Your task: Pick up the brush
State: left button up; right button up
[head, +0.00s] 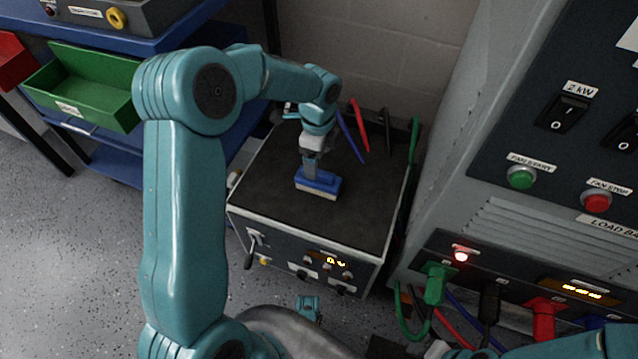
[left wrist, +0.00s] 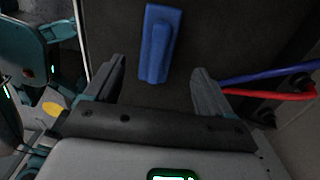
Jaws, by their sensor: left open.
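The brush (head: 320,185) has a blue body and a pale bristle edge. It sits on the dark top of a grey cabinet in the head view. My left gripper (head: 312,168) points down right over it. In the left wrist view the blue brush (left wrist: 160,42) lies lengthwise beyond the open jaws (left wrist: 158,72), roughly midway between the fingers, with clear space on both sides. Neither finger visibly grips it. My left arm hides part of the area behind the brush. My right gripper is not in view.
The cabinet top (head: 270,200) is otherwise mostly clear, with blue, red, black and green cables (head: 360,125) at its back. A load bank panel (head: 500,200) with switches and plugged cables stands at right. A blue shelf (head: 120,165) with a green bin (head: 85,90) is at left.

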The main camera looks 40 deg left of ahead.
aim_at(318, 180)
pick_arm(q)
notch_tip(318, 180, down, 6)
jog(key=b, duration=0.3)
jog(key=shift+s+d, duration=0.15)
jog(key=shift+r, duration=0.1)
jog(key=c, duration=1.2)
